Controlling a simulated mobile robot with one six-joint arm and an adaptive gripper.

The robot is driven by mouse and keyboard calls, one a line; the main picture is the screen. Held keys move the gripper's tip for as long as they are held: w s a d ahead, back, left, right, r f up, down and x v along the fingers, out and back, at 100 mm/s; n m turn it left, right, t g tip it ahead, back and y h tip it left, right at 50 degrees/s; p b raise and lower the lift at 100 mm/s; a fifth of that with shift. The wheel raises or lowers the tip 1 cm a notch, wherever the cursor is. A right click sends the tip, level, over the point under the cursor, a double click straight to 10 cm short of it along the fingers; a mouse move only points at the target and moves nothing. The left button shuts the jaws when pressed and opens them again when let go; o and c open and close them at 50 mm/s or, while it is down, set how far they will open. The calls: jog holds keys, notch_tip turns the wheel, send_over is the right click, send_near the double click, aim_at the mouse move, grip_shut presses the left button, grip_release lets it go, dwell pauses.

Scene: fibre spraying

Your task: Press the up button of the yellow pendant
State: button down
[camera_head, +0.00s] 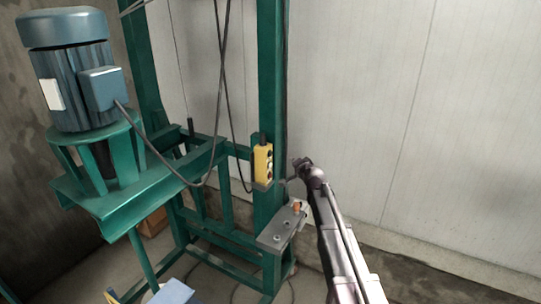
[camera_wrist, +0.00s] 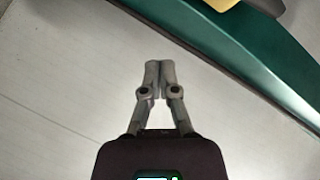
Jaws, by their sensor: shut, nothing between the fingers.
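The yellow pendant (camera_head: 263,164) hangs upright on the green post in the head view, with several dark round buttons on its face. Which one is the up button is too small to tell. A yellow edge, likely the pendant (camera_wrist: 288,4), shows at the top right of the wrist view, cut off by the frame. My gripper (camera_head: 287,182) is to the right of the pendant and a little lower, apart from it. In the wrist view my gripper (camera_wrist: 159,64) has its two fingers together, with nothing between them.
The green post (camera_head: 271,70) stands behind the pendant; its edge crosses the upper right of the wrist view. A metal plate (camera_head: 277,234) with knobs sticks out below the pendant. A motor (camera_head: 65,75) stands on the frame at left. The pale wall (camera_head: 400,110) at right is bare.

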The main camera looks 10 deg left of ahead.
aim_at(270, 154)
jog(key=w+a, duration=0.2)
jog(key=a, duration=0.4)
jog(key=shift+w+a, duration=0.2)
jog(key=shift+a, duration=0.1)
jog(key=shift+a, duration=0.15)
dwell(1.4)
jog(key=shift+w+a, duration=0.1)
jog(key=shift+a, duration=0.15)
